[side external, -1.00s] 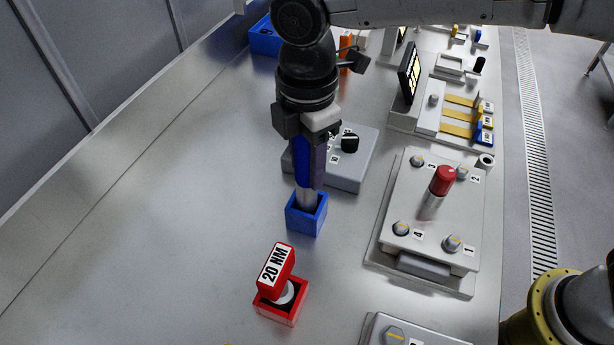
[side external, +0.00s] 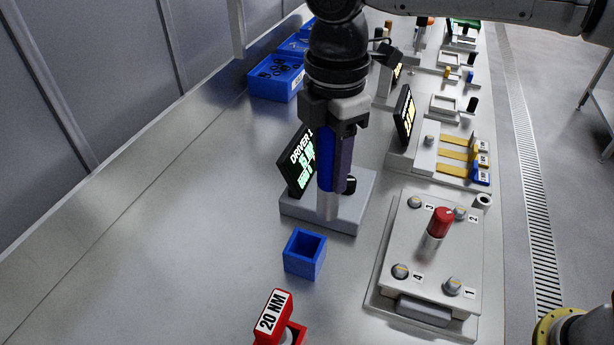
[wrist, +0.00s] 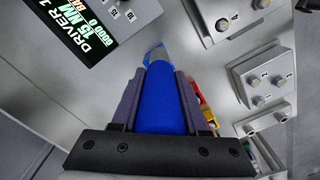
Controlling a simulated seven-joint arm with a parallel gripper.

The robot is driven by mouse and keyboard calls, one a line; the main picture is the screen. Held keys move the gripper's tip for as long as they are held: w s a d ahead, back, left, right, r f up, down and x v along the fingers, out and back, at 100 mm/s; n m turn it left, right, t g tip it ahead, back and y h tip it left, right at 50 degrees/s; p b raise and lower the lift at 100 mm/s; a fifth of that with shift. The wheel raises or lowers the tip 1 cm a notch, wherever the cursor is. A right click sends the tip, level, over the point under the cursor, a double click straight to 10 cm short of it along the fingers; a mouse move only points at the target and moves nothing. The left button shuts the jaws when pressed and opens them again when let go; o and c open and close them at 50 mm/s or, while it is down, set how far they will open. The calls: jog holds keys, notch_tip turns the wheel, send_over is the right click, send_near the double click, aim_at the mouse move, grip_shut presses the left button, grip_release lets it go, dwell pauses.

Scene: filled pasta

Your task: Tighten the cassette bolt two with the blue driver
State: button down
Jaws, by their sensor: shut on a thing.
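My gripper (side external: 336,165) is shut on the blue driver (side external: 325,160), which hangs upright with its grey tip pointing down. The driver is clear of its empty blue holder (side external: 304,256). In the wrist view the blue handle (wrist: 163,100) fills the space between the jaws. The cassette (side external: 432,255) is a pale block to the right, with numbered bolts at its corners and a red-topped post (side external: 438,222) in the middle. Bolt two (side external: 460,213) is at its far right corner, apart from the driver. Bolt four (side external: 400,271) is at the near left.
A grey controller base with a screen reading "DRIVER 1" (side external: 299,160) stands just behind the driver. A red 20 NM driver (side external: 273,313) sits in a red holder in front. A blue bin (side external: 274,78) is at the back left. The left of the bench is clear.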

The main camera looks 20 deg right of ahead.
jog(key=s+d+r+m, duration=0.1)
jog(key=s+d+m, duration=0.2)
jog(key=d, duration=0.8)
jog(key=s+d+r+m, duration=0.1)
jog(key=s+d+m, duration=0.2)
jog(key=d, duration=0.9)
jog(key=shift+s+d, duration=0.2)
jog(key=shift+d, duration=0.1)
jog(key=shift+f, duration=2.65)
jog(key=shift+f, duration=1)
jog(key=shift+r, duration=2.5)
